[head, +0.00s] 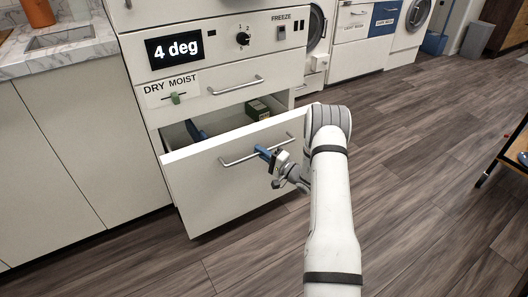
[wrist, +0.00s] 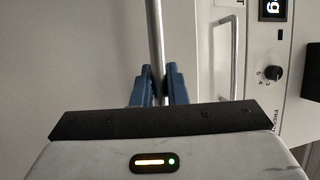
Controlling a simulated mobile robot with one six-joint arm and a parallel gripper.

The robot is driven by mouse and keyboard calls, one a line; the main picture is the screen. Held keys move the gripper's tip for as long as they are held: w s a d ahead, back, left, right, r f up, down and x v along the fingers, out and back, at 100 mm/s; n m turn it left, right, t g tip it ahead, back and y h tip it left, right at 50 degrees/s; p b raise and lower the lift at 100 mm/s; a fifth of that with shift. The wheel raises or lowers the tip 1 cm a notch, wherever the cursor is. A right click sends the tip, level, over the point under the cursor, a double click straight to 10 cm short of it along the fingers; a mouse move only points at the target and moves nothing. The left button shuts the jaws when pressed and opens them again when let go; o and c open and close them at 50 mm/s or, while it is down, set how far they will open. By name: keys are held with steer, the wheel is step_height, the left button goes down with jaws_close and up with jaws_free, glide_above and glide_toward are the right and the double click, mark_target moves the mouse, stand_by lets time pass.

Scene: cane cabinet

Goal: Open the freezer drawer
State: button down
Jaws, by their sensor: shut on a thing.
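The freezer drawer (head: 215,178) is a white front low in the cabinet, and it stands pulled out, with its inside showing behind the front. A bar handle (head: 240,158) runs across the drawer front. My gripper (head: 264,153), with blue fingers, is shut on this handle near its middle. In the wrist view, the handle (wrist: 155,40) passes between the two blue fingers of my gripper (wrist: 155,85). Inside the open drawer lie a dark blue item (head: 194,130) and a small box (head: 257,110); part of the interior is hidden by the front.
Above is a shut drawer with its own handle (head: 236,86), a DRY MOIST slider (head: 175,97), and a panel with a "4 deg" display (head: 174,49). Washing machines stand at the back. The wood floor (head: 420,150) to the right is mostly clear, with a table (head: 516,150) at the edge.

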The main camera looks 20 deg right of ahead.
steer(key=c, duration=1.7)
jaws_free()
steer(key=shift+s+a+f, duration=0.1)
steer(key=shift+a, duration=0.2)
steer(key=shift+c, duration=0.2)
steer(key=shift+o, duration=1.4)
steer(key=shift+d, duration=0.15)
steer(key=shift+d, duration=0.1)
steer(key=p+v, duration=0.2)
steer(key=v, duration=0.5)
steer(key=shift+s+d, duration=0.2)
steer(key=shift+s, duration=0.1)
